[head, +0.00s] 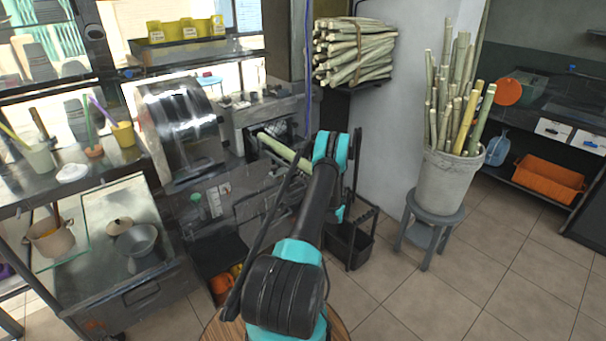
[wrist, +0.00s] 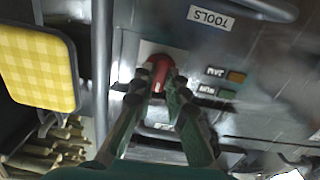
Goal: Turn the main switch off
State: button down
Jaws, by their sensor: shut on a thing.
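The red switch knob (wrist: 158,66) sits on a pale plate on a grey metal panel (wrist: 200,50) in the wrist view. My gripper (wrist: 156,88) reaches up to it from below, with its two dark green fingers shut on the knob's lower end. The fingers cover part of the knob and plate, and the knob's exact setting is hard to read. In the head view my arm hides the gripper, and I cannot make out the switch there.
Beside the knob are two small labels with an orange indicator (wrist: 236,76) and a green one (wrist: 227,93). A "TOOLS" label (wrist: 211,18) is above. The head view shows the metal press (head: 180,125), a cane bucket (head: 450,185) on a stool, and clear floor at right.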

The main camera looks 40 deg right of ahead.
jog(key=c, duration=1.5)
grip_release()
jog(key=shift+c, duration=0.2)
jog(key=shift+s, duration=0.2)
jog(key=s, duration=1.1)
jog(key=shift+s+d, duration=0.35)
jog(key=shift+d, duration=0.1)
